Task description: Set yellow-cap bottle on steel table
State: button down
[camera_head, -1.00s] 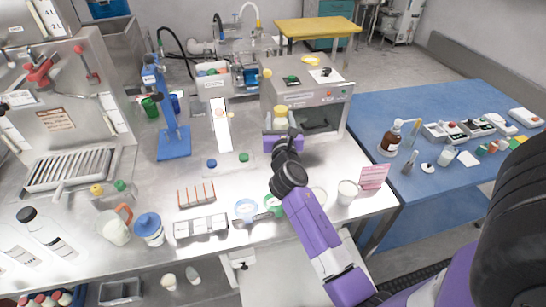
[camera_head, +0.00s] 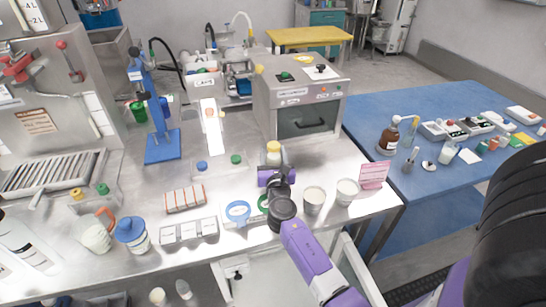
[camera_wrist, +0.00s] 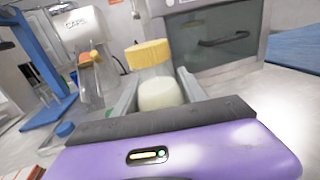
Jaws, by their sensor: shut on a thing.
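The yellow-cap bottle (camera_head: 273,156) is in my gripper (camera_head: 274,167), over the right part of the steel table (camera_head: 340,152), in front of the grey box-shaped machine. In the wrist view the bottle (camera_wrist: 152,75) has a ribbed yellow cap and pale contents. The two fingers of my gripper (camera_wrist: 158,92) stand on either side of it. The bottle looks nearly upright with a slight tilt. Its base is hidden behind the gripper body, so I cannot tell whether it touches the table.
The grey machine (camera_head: 299,95) stands behind the bottle. Two pale cups (camera_head: 330,193) and a pink sign (camera_head: 374,174) are to the right. A blue-rimmed dish (camera_head: 238,212) and a slotted grey rack (camera_head: 190,231) are at the front left. Steel surface between machine and cups is clear.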

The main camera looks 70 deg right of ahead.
jog(key=shift+f, duration=0.1)
jog(key=c, duration=0.6)
grip_release()
jog(key=shift+c, duration=0.2)
jog(key=shift+a, duration=0.15)
jog(key=v, duration=0.6)
jog(key=b+v, duration=0.1)
jog(key=v, duration=0.4)
jog(key=shift+s+a+r, duration=0.25)
jog(key=shift+a, duration=0.05)
jog(key=shift+a, duration=0.1)
